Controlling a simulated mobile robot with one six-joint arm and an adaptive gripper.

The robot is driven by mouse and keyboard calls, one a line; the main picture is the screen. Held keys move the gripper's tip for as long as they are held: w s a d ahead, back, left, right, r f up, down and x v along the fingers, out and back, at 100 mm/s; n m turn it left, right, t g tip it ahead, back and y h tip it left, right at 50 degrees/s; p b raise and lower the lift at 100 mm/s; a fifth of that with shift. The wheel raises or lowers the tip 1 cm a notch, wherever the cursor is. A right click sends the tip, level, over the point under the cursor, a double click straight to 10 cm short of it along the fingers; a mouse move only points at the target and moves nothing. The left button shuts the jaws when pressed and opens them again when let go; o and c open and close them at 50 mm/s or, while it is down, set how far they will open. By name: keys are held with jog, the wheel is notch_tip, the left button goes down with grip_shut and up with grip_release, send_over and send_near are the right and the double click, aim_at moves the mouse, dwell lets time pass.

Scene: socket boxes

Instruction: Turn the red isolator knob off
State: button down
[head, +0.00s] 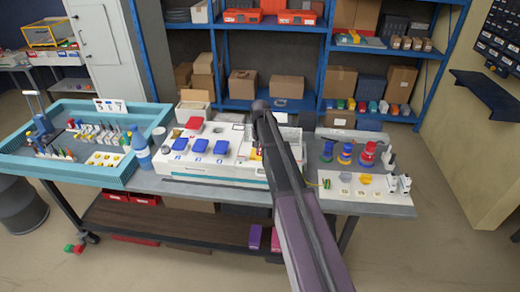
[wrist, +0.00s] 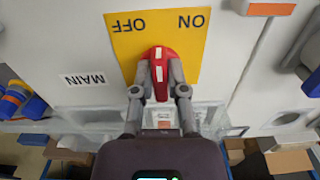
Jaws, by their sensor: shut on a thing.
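The red isolator knob (wrist: 158,53) sits on a yellow plate (wrist: 192,52) in the wrist view, where the lettering shows upside down. OFF is at the plate's upper left and ON at its upper right. The knob's white stripe runs nearly straight up the picture, between the two words. My gripper (wrist: 160,70) is shut on the knob, one finger on each side. A MAIN label (wrist: 86,79) is left of the plate. In the head view my arm crosses the white socket box (head: 215,171) and hides most of the knob area.
Blue socket covers (head: 201,145) and a red one (head: 195,123) are on the box left of my arm. A teal-rimmed tray (head: 80,176) and a blue bottle (head: 141,152) stand further left. Coloured plugs (head: 345,153) and a white board (head: 345,191) lie to the right.

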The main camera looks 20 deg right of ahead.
jog(key=n, duration=0.4)
jog(key=shift+s+d+n, duration=0.1)
jog(key=shift+d+n, duration=0.05)
jog(key=shift+n, duration=0.15)
jog(key=n, duration=0.4)
jog(key=shift+n, duration=0.4)
jog(key=c, duration=0.7)
grip_release()
jog(key=shift+o, duration=0.2)
jog(key=shift+m, duration=0.4)
